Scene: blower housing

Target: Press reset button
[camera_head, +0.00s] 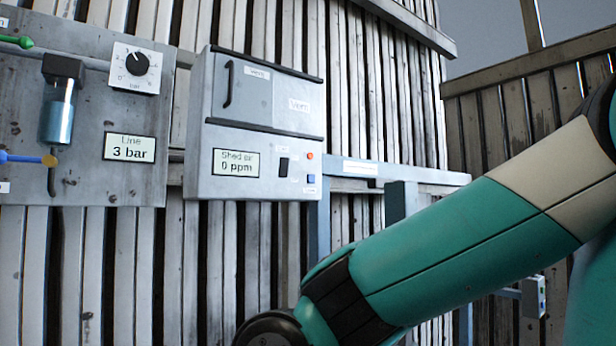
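A grey control box (245,165) hangs on the plank wall near the middle of the view. On its lower right front are a small square blue button (311,179), a small round orange-red button or lamp (310,156) above it, and a black rocker switch (284,166) to the left. The tiny labels beside them are too small to read, so I cannot tell for sure which one is the reset button. A display (236,163) on the box reads 0 ppm. My teal and cream arm crosses the lower right; my gripper is out of view.
Left of the box is a grey panel (95,110) with a dial (137,64), a blue glass bowl (57,118), green and blue levers, and a "Line 3 bar" display (129,148). A blue-grey rail (345,168) runs right of the box. A small grey box (533,296) sits low right.

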